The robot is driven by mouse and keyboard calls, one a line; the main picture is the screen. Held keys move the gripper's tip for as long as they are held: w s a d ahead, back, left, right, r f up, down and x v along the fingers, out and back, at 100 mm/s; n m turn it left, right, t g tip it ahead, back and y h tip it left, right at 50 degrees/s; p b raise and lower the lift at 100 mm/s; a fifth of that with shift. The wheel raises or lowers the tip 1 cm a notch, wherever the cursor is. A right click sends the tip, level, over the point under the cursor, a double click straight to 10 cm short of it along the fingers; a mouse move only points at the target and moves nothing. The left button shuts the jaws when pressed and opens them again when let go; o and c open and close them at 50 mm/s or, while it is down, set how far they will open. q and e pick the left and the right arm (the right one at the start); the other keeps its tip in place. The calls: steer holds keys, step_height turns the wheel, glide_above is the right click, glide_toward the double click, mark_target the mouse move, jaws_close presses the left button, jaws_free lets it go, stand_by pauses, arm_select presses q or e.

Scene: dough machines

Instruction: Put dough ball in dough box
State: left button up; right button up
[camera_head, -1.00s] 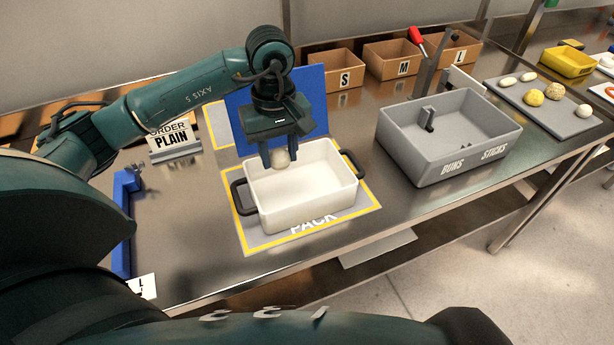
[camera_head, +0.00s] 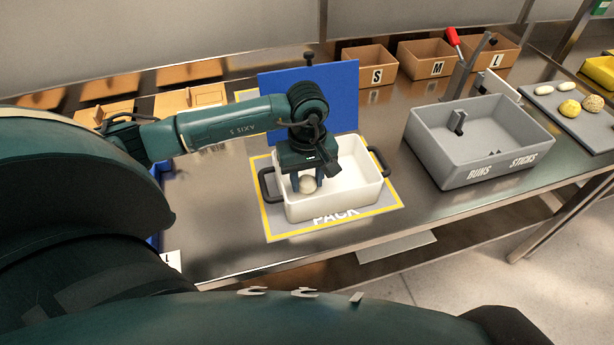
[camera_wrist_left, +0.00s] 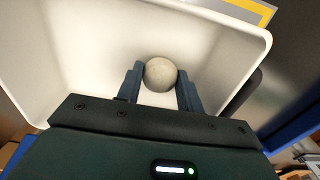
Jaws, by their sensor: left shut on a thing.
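The dough ball (camera_head: 307,184) is pale, round and held between the fingers of my left gripper (camera_head: 307,186). In the left wrist view the dough ball (camera_wrist_left: 160,73) sits between the two fingertips of the gripper (camera_wrist_left: 160,82), which is shut on it. The white dough box (camera_head: 345,205) has dark handles and stands on the yellow-edged PACK mat (camera_head: 272,222). The gripper and ball are inside the box's outline, at its left part. I cannot tell whether the ball touches the box floor. My right gripper is not in view.
A grey BUNS and STICKS bin (camera_head: 455,175) stands to the right. Small cardboard boxes marked S (camera_head: 376,76), M (camera_head: 437,69) and L (camera_head: 494,58) line the back. A blue panel (camera_head: 340,90) stands behind the dough box. A grey tray (camera_head: 590,128) holds several dough pieces.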

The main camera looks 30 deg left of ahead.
mark_target(306, 179)
arm_select(q)
steer(key=shift+f, duration=0.25)
steer(key=o, duration=1)
steer(key=shift+r, duration=0.1)
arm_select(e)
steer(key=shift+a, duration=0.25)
arm_select(q)
steer(key=shift+r, duration=0.6)
step_height(306, 179, up, 11)
steer(key=shift+r+b, duration=0.1)
steer(key=shift+b, duration=0.7)
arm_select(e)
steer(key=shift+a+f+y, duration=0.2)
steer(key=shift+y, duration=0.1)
arm_select(q)
steer(key=shift+s, duration=0.1)
